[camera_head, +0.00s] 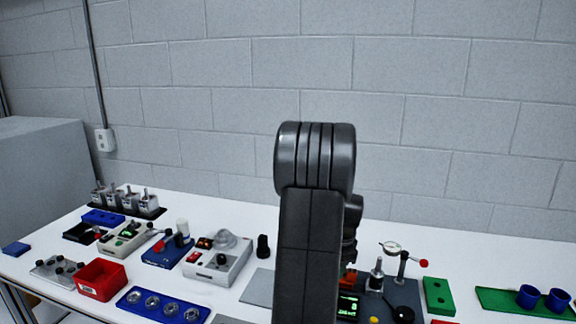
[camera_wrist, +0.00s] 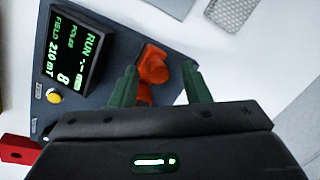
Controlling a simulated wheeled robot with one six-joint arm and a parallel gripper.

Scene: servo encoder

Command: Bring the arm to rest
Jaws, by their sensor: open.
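My arm (camera_head: 308,250) rises dark in the middle of the head view and hides part of the bench behind it. My gripper (camera_wrist: 161,84) is open in the wrist view, its two green fingers apart. Orange parts (camera_wrist: 154,66) of a dark device (camera_wrist: 122,40) show at and beyond the left finger; I cannot tell whether they touch it. The device's screen (camera_wrist: 74,50) reads RUN, POLES 8 and FIELD 210 mT. The fingers do not show in the head view.
The white bench (camera_head: 215,203) holds a red bin (camera_head: 101,281), a blue tray (camera_head: 163,305) and a grey tester (camera_head: 218,262) left of my arm. A block wall (camera_head: 450,110) is behind.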

